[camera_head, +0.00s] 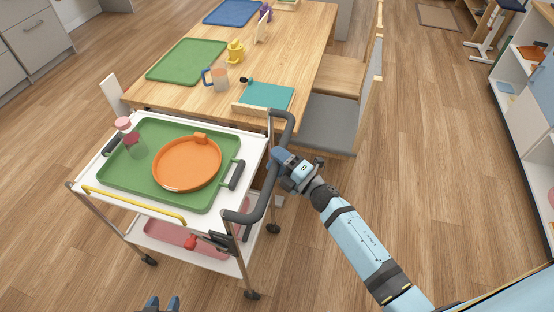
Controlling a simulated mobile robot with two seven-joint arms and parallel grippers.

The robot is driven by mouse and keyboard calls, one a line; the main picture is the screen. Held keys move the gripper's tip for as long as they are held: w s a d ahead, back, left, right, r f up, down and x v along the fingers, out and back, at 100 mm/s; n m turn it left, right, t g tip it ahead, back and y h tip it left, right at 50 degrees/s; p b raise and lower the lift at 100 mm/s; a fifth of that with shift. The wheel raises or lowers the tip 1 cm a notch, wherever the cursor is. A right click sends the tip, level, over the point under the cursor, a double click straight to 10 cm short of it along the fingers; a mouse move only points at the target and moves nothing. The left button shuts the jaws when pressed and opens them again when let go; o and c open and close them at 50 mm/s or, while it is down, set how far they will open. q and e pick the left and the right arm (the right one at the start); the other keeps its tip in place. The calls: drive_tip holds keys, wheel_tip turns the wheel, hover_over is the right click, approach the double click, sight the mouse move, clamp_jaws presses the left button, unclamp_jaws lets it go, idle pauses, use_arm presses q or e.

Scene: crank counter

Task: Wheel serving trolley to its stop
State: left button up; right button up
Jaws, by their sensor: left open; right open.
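The white serving trolley (252,150) stands at the near end of the wooden table, with a dark push handle (262,195) on its right side. A green tray (205,198) on its top holds an orange round dish (187,163) and a bottle with a pink cap (131,140). My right gripper (279,158) is open at the handle's middle; whether its jaws straddle the bar is unclear. My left gripper (162,303) is open and empty at the bottom edge, in front of the trolley and apart from it. I cannot make out a stop.
The wooden table (300,55) carries another green tray (187,60), mugs and a teal board. A grey-cushioned chair (325,120) stands to the right beyond the handle. Shelving (530,110) lines the right edge. Floor between chair and shelving is clear.

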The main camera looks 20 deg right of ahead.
clamp_jaws()
drive_tip(key=shift+s+d, duration=0.1)
drive_tip(key=s+d, duration=0.9)
drive_tip(key=d, duration=0.5)
drive_tip(key=s+d, duration=1)
drive_tip(key=d, duration=0.4)
drive_tip(key=shift+w, duration=0.1)
unclamp_jaws()
